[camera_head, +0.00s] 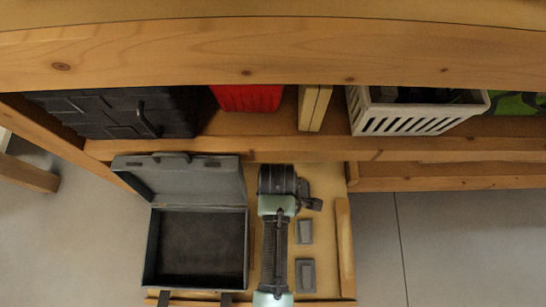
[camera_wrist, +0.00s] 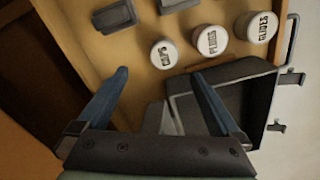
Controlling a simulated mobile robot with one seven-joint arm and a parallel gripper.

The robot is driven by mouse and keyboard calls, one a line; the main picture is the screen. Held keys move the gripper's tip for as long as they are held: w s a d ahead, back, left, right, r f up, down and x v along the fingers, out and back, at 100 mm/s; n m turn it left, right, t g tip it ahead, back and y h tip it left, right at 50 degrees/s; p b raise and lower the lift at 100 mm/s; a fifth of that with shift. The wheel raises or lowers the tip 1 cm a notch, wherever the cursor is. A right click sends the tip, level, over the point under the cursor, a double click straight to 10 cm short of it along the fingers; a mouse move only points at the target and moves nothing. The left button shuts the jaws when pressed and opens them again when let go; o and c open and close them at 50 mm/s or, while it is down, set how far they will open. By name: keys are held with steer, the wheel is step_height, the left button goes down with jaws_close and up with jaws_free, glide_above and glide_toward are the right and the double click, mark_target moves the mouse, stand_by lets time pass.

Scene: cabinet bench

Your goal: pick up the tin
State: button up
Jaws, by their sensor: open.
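Three round white tins stand in a row on the light wood drawer floor in the wrist view. They are labelled CAPS (camera_wrist: 164,54), PLUGS (camera_wrist: 211,40) and GLIDES (camera_wrist: 256,27); the task line does not say which is meant. My gripper (camera_wrist: 160,74) is open, its two blue fingers spread and nothing between them. The CAPS tin appears just beyond the fingertips, between their lines; PLUGS lies beyond the right finger and GLIDES farther right. I cannot tell the gripper's height above the floor. In the head view the tins do not show, and my arm covers part of the drawer.
An open grey case (camera_head: 155,250) lies left in the drawer; it is close beside my right finger in the wrist view (camera_wrist: 262,100). Small grey trays (camera_head: 305,275) (camera_head: 305,231) sit right. The shelf behind holds a black box (camera_head: 100,112), red bin (camera_head: 247,98) and white basket (camera_head: 415,122).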

steer(key=f+b, duration=0.2)
steer(key=f, duration=0.2)
steer(key=f+b, duration=0.3)
steer(key=shift+s+f, duration=0.2)
steer(key=shift+f, duration=0.2)
steer(key=f+b, duration=0.5)
steer(key=shift+s+a+f, duration=0.1)
steer(key=shift+s+a, duration=0.05)
steer(key=shift+a, duration=0.2)
steer(key=c, duration=1.4)
steer(key=shift+c, duration=0.2)
